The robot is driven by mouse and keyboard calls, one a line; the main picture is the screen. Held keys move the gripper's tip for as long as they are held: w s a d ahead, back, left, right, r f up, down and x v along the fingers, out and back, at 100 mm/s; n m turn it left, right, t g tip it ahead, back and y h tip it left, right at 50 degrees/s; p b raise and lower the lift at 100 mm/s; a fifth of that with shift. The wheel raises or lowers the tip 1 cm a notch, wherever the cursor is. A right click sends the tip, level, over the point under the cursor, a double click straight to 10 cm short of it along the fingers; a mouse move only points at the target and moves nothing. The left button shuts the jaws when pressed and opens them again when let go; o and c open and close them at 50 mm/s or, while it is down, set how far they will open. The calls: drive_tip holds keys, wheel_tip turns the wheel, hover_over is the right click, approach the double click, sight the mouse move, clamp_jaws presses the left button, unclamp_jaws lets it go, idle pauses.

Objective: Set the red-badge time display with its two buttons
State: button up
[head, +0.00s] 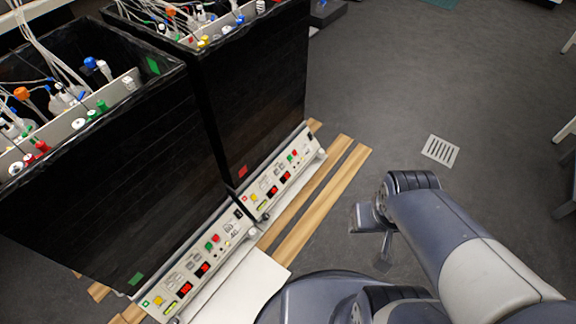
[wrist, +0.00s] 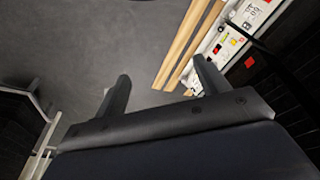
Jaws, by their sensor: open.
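The red badge (head: 242,171) is a small red square low on the black wall of the farther shaker box. Below it is a sloped white control panel (head: 266,203) with red-lit displays (head: 273,190) and small coloured buttons (head: 292,156). Which display shows time, and its digits, are too small to tell. In the wrist view the red badge (wrist: 249,62) and part of the panel (wrist: 222,50) show at the upper right, beyond my right finger. My gripper (head: 370,238) is open and empty, right of the panel and apart from it; its fingers (wrist: 160,69) are spread in the wrist view.
A similar panel (head: 192,262) with a green badge (head: 137,279) stands nearer on the left. Wooden strips (head: 318,200) lie along the panels' front. Grey floor with a drain grate (head: 440,151) is open to the right. Tubes and bottles fill the boxes.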

clamp_jaws()
idle(0.6)
idle(0.6)
